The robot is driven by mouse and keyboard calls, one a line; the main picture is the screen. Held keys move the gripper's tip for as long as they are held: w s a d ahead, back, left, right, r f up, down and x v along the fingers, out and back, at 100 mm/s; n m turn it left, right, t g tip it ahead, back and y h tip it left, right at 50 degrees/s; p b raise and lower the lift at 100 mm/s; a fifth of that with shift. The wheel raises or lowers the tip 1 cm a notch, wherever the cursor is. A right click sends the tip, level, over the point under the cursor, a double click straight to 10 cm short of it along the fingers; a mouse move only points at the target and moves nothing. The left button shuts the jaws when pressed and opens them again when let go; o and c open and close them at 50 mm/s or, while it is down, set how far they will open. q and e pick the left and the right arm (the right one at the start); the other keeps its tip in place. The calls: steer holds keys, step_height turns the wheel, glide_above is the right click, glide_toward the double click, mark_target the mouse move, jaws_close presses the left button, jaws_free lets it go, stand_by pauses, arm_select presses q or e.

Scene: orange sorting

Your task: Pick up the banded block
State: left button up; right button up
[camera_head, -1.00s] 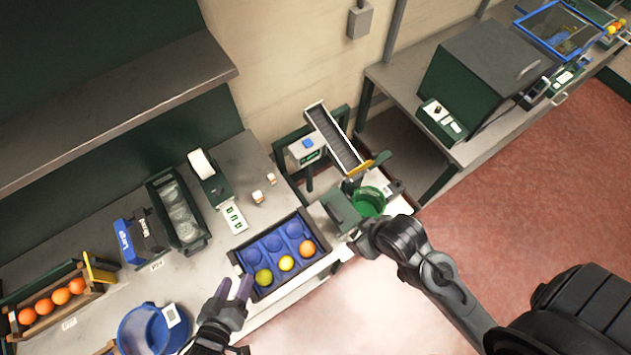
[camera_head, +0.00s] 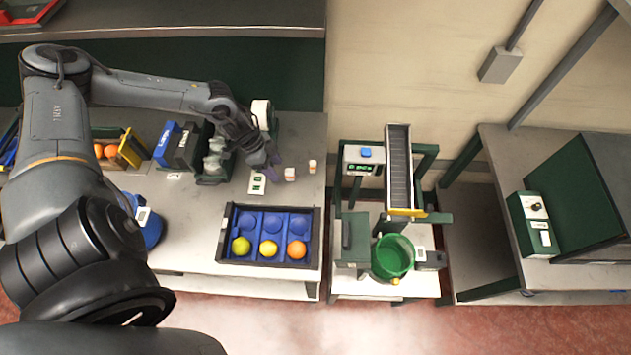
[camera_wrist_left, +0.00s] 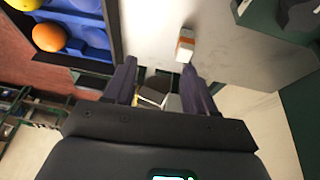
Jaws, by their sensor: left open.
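Two small pale blocks stand on the grey table near its right end. The left block (camera_head: 290,174) and the right block (camera_head: 312,166) both show brownish-orange colour, too small to compare in the head view. My left gripper (camera_head: 274,160) is open just behind and left of the left block, apart from it. In the left wrist view a white block with an orange band (camera_wrist_left: 185,45) lies ahead of my open left gripper (camera_wrist_left: 158,80), nearer the right finger. Light and dark shapes show between the fingers, and I cannot tell what they are. My right gripper is out of view.
A dark-rimmed blue tray (camera_head: 316,250) with several fruits stands in front of the blocks. A white panel (camera_head: 257,182) lies left of them. A green roll dispenser (camera_head: 268,124) stands behind. A conveyor (camera_head: 399,170) and green bowl (camera_head: 393,256) stand beyond the table's right edge.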

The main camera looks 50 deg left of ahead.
mark_target(288, 171)
arm_select(q)
steer(key=shift+t, duration=0.4)
steer(key=w+f, duration=0.1)
steer(key=w+f+b, duration=0.1)
steer(key=w+f, duration=0.1)
steer(key=shift+w+a+f, duration=0.15)
steer(key=shift+a+f, duration=0.15)
steer(key=shift+a, duration=0.05)
steer(key=shift+y, duration=0.3)
steer(key=shift+a+x, duration=0.2)
steer(key=shift+x, duration=1.15)
steer(key=shift+a+x, duration=0.2)
steer(key=shift+x, duration=1.1)
steer(key=shift+f, duration=0.1)
jaws_close()
